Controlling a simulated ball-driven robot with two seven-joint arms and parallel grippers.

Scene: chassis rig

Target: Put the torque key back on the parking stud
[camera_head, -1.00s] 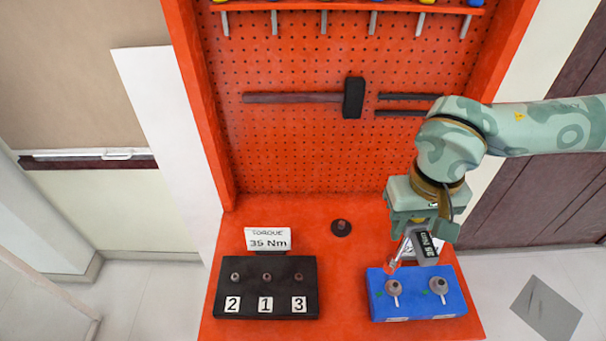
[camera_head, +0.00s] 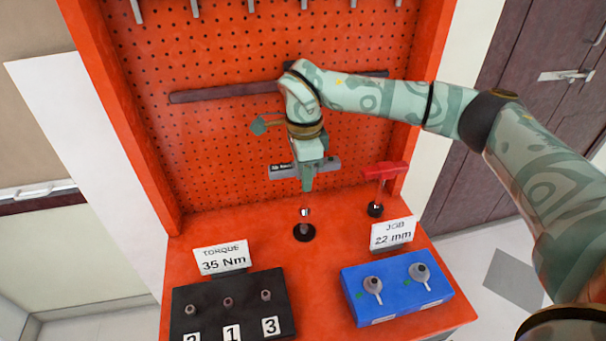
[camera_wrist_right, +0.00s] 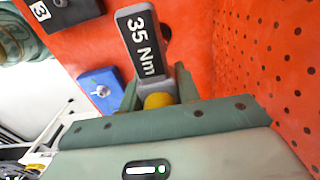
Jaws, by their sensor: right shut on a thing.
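The torque key (camera_head: 283,171) has a dark grey handle, lying crosswise in my right gripper (camera_head: 307,182), which is shut on it. Its "35 Nm" label faces the right wrist camera (camera_wrist_right: 140,42). Its thin shaft hangs down to a silver tip. A round black stud base (camera_head: 304,233) stands on the red bench just below that tip; I cannot tell whether tip and stud touch. In the right wrist view the fingers (camera_wrist_right: 158,95) close around the key near a yellow part. My left gripper is out of view.
A red T-handled tool (camera_head: 384,170) stands on another black base to the right. A black numbered block (camera_head: 232,305) with a "35 Nm" sign (camera_head: 222,258) is front left. A blue block (camera_head: 397,288) with a "22 mm" sign (camera_head: 392,233) is front right. The pegboard (camera_head: 230,130) rises behind.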

